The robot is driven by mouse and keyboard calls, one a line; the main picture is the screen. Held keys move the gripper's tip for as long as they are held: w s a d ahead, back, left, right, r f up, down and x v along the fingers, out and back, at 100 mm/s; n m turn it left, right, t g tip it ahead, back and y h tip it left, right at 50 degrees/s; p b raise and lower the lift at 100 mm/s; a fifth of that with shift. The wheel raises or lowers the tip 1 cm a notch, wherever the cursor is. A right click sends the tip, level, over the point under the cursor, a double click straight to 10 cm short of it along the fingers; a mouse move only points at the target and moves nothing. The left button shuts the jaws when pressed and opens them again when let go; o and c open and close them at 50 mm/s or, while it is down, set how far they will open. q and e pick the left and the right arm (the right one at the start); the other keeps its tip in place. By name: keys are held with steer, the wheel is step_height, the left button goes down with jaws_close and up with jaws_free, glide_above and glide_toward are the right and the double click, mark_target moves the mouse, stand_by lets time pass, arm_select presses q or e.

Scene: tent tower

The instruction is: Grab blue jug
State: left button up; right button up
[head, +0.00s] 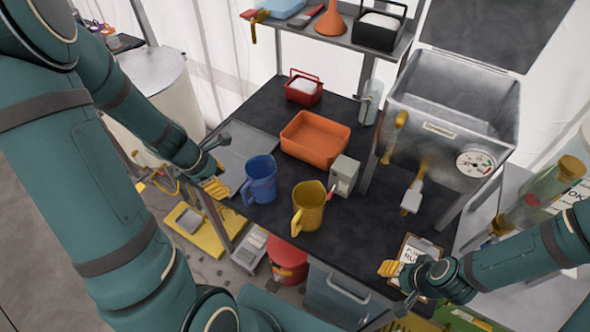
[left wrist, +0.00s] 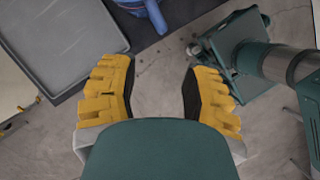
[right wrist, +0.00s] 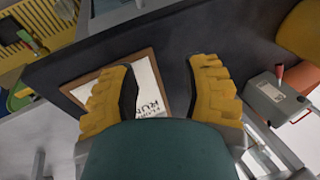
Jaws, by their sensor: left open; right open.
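The blue jug (head: 261,180) stands upright on the dark bench top near its front left edge in the head view, its handle towards the left. A part of the blue jug (left wrist: 148,12) shows at the top of the left wrist view. My left gripper (head: 216,187) is to the left of the jug, apart from it; its yellow fingers are open and empty, also in the left wrist view (left wrist: 160,95). My right gripper (head: 390,268) is open and empty at the bench's front right, near a clipboard (head: 417,256); it also shows in the right wrist view (right wrist: 165,90).
A yellow jug (head: 308,207) stands just right of the blue jug. An orange tray (head: 315,139) and a grey box (head: 344,176) are behind. A grey tray (head: 243,153) lies at the left. A metal tank (head: 452,105) stands at the right.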

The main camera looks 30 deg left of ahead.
arm_select(q)
glide_above(247, 203)
steer(key=a, duration=0.2)
step_height(247, 203, down, 7)
steer(key=shift+s+d+f+n, duration=0.1)
steer(key=shift+d+f+n, duration=0.1)
steer(key=shift+f, duration=0.6)
steer(key=shift+s+d+f+n, duration=0.1)
steer(key=shift+d+f, duration=0.1)
steer(key=shift+f, duration=0.55)
steer(key=shift+b+x, duration=0.65)
steer(key=shift+x, duration=0.55)
steer(key=shift+o, duration=0.2)
steer(key=shift+d, duration=0.1)
jaws_close()
